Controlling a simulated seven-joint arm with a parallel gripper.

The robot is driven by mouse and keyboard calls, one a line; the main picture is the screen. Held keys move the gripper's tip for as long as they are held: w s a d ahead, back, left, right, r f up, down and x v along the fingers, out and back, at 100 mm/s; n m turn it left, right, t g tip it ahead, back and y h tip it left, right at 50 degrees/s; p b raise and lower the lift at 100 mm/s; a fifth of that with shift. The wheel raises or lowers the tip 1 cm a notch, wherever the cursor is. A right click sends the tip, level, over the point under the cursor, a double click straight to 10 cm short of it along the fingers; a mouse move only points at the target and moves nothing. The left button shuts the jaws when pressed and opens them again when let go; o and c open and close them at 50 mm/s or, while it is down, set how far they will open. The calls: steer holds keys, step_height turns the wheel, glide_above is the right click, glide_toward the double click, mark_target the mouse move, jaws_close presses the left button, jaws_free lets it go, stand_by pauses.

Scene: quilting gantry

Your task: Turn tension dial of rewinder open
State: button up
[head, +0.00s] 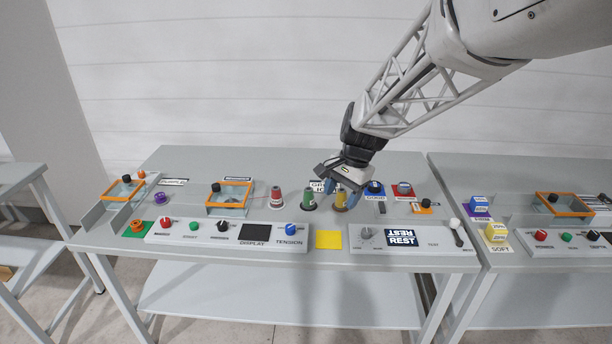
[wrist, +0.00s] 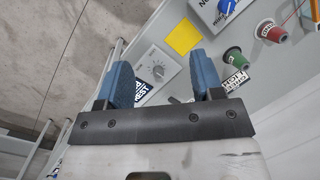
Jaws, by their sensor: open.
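A blue knob (head: 291,229) sits above the printed word TENSION at the right end of a white control panel (head: 185,238). It also shows at the top edge of the wrist view (wrist: 227,6), partly cut off. A second panel (head: 420,245) to its right carries a grey dial (head: 366,233) and a display reading REST (head: 402,238). The dial also shows in the wrist view (wrist: 158,71). No rewinder label is readable. My gripper (head: 342,194) has blue fingers, open and empty, above the table behind these panels. In the wrist view the grey dial appears between the fingers (wrist: 163,72).
A yellow square (head: 328,239) lies between the panels. Red (head: 276,197), green (head: 308,198) and yellow (head: 340,198) spools stand behind, close to my gripper. Orange-framed boxes (head: 228,195) stand left. A black-and-white lever (head: 456,229) stands at the second panel's right end.

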steer(key=w+a+f+m+g, duration=0.1)
steer(key=w+a+f+m, duration=0.1)
steer(key=w+a+f, duration=0.35)
steer(key=m+g+y, duration=0.1)
steer(key=m, duration=0.1)
glide_toward(290, 227)
steer(key=shift+a+f, duration=0.15)
steer(key=shift+f, duration=0.55)
steer(key=shift+f, duration=0.1)
steer(key=shift+x, duration=3.8)
steer(key=shift+s, duration=0.1)
steer(key=c, duration=0.9)
